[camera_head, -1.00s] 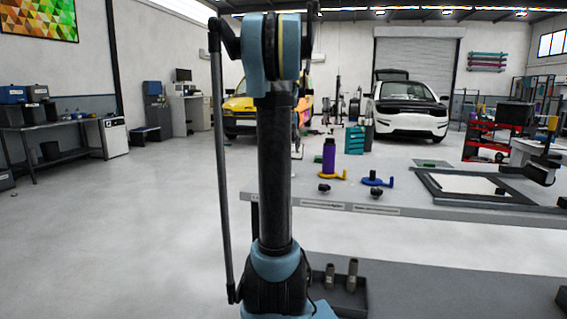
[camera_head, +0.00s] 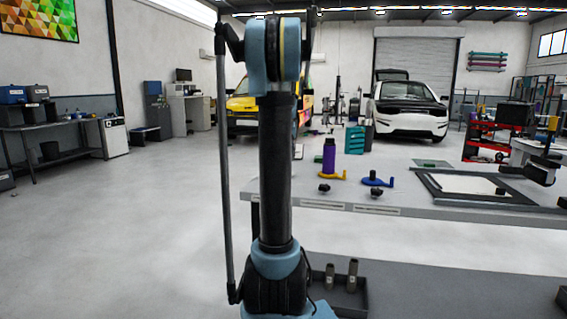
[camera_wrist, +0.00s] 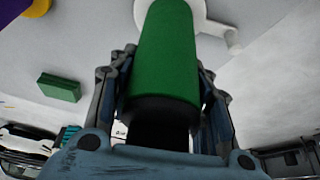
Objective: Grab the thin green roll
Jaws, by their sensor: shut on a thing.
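The green roll (camera_wrist: 168,40) stands between the fingers of my gripper (camera_wrist: 163,72) in the wrist view. The fingers are shut on its sides, and its dark end faces my palm. A white holder with a hooked arm (camera_wrist: 214,20) shows past the far end of the roll. I cannot tell whether the roll still touches it. In the head view I cannot make out the roll or my gripper; my own arm fills the middle.
A purple roll (camera_head: 329,155) stands on a yellow holder (camera_head: 331,174) on the table (camera_head: 410,208). A blue holder (camera_head: 376,181) and a framed white sheet (camera_head: 465,184) are to its right. A green block (camera_wrist: 60,87) shows in the wrist view. Open floor (camera_head: 120,220) lies left.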

